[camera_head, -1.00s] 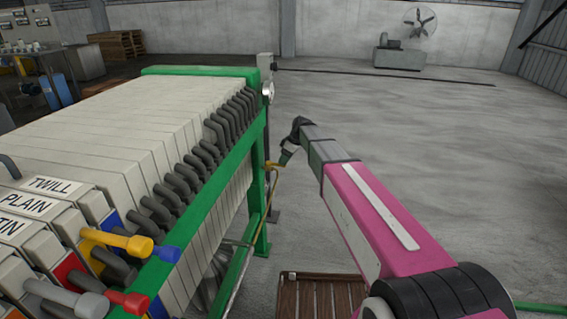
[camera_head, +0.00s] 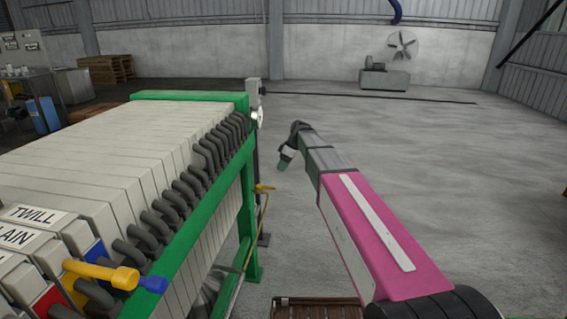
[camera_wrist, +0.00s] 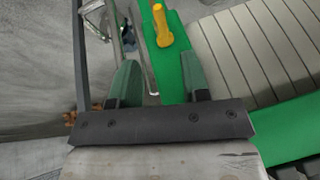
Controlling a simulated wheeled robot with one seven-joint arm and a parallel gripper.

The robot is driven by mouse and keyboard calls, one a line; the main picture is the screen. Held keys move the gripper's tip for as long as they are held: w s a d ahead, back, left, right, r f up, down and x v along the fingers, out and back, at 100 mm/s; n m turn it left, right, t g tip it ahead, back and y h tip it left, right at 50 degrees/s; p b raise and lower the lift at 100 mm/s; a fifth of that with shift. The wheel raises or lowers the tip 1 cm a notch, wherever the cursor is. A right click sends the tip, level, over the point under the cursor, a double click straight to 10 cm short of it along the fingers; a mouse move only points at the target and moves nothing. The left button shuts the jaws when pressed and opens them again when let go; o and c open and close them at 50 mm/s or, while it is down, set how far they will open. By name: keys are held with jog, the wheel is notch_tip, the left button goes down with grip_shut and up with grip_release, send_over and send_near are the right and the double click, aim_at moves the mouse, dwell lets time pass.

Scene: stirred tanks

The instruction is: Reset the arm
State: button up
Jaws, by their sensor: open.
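My arm reaches forward from the lower right in the head view, with a pink link and a grey forearm. My gripper (camera_head: 285,160) is at its far end, small and bent downward, just right of the green frame of the filter press (camera_head: 196,205). In the wrist view my gripper (camera_wrist: 160,85) shows two green fingers standing well apart with nothing held between them. Beyond the fingers are the press's green frame (camera_wrist: 175,65) and pale plates (camera_wrist: 260,45). A yellow handle (camera_wrist: 162,25) stands on the green frame there.
The press fills the left side, with a row of dark handles (camera_head: 185,190) along its edge. A yellow valve (camera_head: 264,188) sits on a pipe beside it. A slatted wooden platform (camera_head: 320,308) lies below. A fan (camera_head: 402,46) stands at the back wall. The floor at right is clear.

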jog(key=s+d+f+m+h, duration=0.1)
jog(key=s+d+f+m, duration=0.4)
jog(key=s+d, duration=0.2)
jog(key=s+d+f+m+h, duration=0.2)
jog(key=s+d+f+m, duration=0.3)
jog(key=s, duration=0.7)
jog(key=s+d+f+m+t+h, duration=0.1)
jog(key=s+d+f+m, duration=0.4)
jog(key=s+d+f, duration=0.2)
jog(key=s+d, duration=0.2)
jog(key=d, duration=0.1)
jog(key=shift+s+h, duration=0.25)
jog(key=shift+h, duration=0.15)
jog(key=shift+s+f, duration=0.1)
